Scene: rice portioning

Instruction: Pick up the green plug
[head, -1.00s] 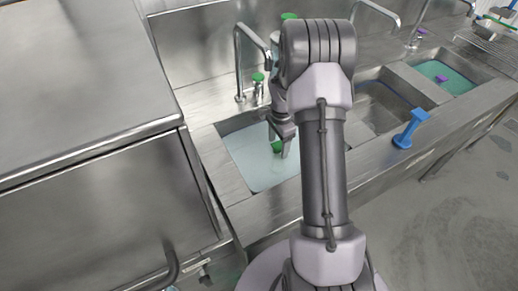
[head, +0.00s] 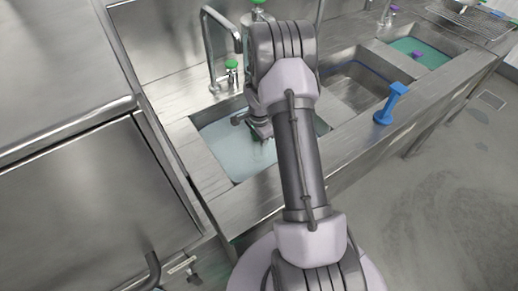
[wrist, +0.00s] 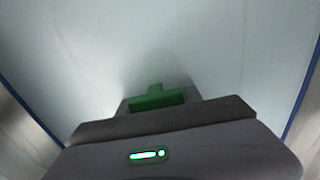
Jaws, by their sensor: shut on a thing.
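The green plug (wrist: 156,98) shows in the wrist view as a flat green piece with a small upright tab, at the front of my gripper. My gripper (head: 261,134) is shut on the plug, low in the left sink basin (head: 215,152), which holds pale bluish water. In the head view the plug is hidden behind my gripper and wrist. I cannot tell whether the plug touches the basin floor.
A tap (head: 219,45) with a green knob (head: 231,64) stands behind the left basin. A blue plunger-shaped thing (head: 388,104) stands on the front rim of the counter. The right basin (head: 432,50) holds green water and a purple piece (head: 418,54).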

